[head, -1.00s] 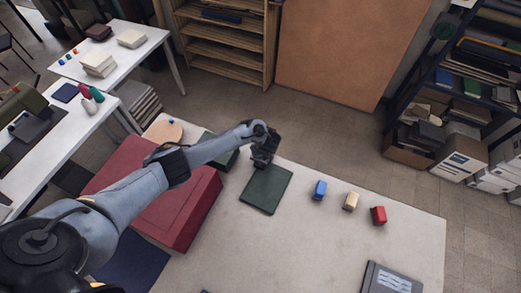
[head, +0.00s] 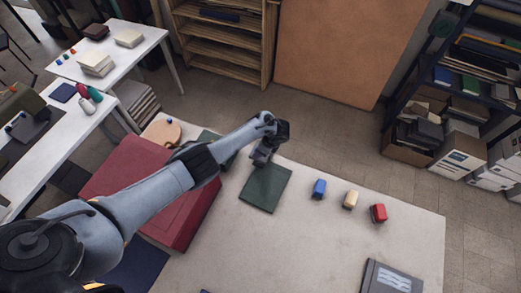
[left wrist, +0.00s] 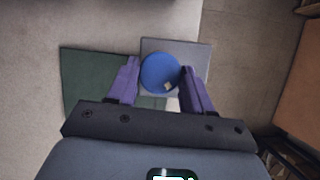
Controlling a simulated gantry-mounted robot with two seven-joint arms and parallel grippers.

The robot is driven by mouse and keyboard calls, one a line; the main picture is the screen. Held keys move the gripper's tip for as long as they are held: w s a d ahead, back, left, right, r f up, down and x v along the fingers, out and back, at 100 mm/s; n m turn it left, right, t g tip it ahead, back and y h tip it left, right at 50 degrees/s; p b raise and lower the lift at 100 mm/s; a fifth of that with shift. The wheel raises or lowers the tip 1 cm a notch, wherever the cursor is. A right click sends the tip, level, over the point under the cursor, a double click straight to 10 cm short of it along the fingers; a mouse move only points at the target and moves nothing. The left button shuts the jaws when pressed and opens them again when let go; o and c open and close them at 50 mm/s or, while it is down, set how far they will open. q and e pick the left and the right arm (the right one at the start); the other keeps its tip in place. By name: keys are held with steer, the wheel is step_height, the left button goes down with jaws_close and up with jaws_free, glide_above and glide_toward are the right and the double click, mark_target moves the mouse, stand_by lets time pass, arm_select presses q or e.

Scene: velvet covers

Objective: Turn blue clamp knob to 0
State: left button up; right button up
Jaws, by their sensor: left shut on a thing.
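In the left wrist view a round blue knob (left wrist: 159,72) with a small cream mark near its lower right edge sits between my two purple fingers. A grey plate (left wrist: 193,52) shows behind it. My left gripper (left wrist: 160,78) is shut on the knob, one finger on each side. In the head view my left gripper (head: 262,157) points down at the far edge of the table, just beyond a dark green flat cover (head: 266,188); the knob is hidden there by the hand. No numbers or scale can be read. My right gripper is not in view.
A large red box (head: 150,190) lies left, under my left arm. A dark grey book (head: 390,280) lies at the front right. The middle of the pale table (head: 300,235) is clear.

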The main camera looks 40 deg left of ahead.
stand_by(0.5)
arm_select(q)
steer(key=o, duration=1)
steer(key=shift+p+v, duration=1.45)
steer(key=shift+v, duration=3.9)
